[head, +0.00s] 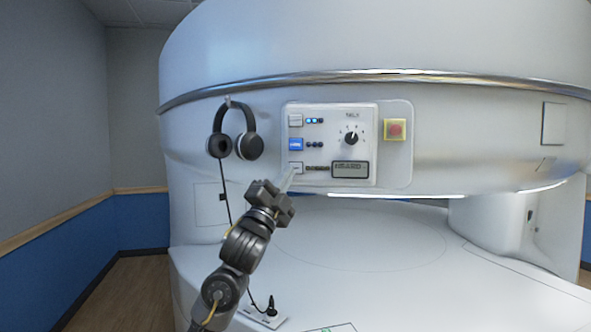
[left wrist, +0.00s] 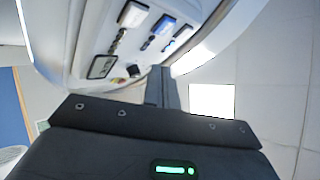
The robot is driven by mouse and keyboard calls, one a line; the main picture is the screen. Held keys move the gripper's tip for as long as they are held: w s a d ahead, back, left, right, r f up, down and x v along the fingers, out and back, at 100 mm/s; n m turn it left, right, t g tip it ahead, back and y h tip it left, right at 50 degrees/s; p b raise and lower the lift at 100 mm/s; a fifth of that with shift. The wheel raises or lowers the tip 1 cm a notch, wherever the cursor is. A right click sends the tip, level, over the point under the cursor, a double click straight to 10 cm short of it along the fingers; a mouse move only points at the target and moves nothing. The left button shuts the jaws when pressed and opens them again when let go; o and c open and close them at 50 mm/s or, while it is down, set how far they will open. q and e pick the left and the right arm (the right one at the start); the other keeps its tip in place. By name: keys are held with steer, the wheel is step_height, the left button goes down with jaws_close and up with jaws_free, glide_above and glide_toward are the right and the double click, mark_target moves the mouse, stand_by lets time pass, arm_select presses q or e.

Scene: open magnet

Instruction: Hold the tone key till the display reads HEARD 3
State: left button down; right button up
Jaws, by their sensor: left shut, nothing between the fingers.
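The control panel (head: 335,125) is on the curved white magnet housing. Its left column has a white key at the top, a blue key (head: 295,144) in the middle and a white key (head: 295,168) at the bottom. The key labels are too small to read. The grey display (head: 350,170) at lower right carries dark text I cannot read surely; it also shows in the left wrist view (left wrist: 102,67). My left gripper (head: 287,182) is shut and empty, its tips just below the bottom key. I cannot tell whether they touch it. My right gripper is out of view.
A black knob (head: 351,138) and a red stop button (head: 395,131) on yellow are right of the keys. Headphones (head: 236,132) hang on the left with a cable running down. A white table (head: 370,255) lies below. A small black-knobbed device (head: 270,308) stands at the front.

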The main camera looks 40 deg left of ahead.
mark_target(297, 163)
arm_select(q)
steer(key=shift+w+a, duration=0.45)
steer(key=shift+w, duration=0.35)
steer(key=shift+w+a, duration=0.45)
steer(key=shift+w, duration=0.4)
steer(key=shift+w+a, duration=0.45)
steer(key=shift+w, duration=0.35)
steer(key=shift+w+a, duration=0.2)
steer(key=shift+w, duration=0.2)
steer(key=shift+w+a+p, duration=0.25)
steer(key=shift+w+p, duration=0.05)
steer(key=shift+w, duration=0.1)
stand_by(0.9)
steer(key=shift+s, duration=0.1)
stand_by(2.1)
steer(key=shift+s+d, duration=0.45)
steer(key=shift+s, duration=0.25)
steer(key=shift+s+d+b, duration=0.15)
steer(key=shift+s+d, duration=0.25)
steer(key=shift+s, duration=0.3)
steer(key=shift+s+d+b, duration=0.1)
steer(key=shift+s+d, duration=0.3)
steer(key=shift+s, duration=0.35)
steer(key=shift+s+d+b, duration=0.15)
steer(key=shift+s+d, duration=0.25)
steer(key=shift+s, duration=0.3)
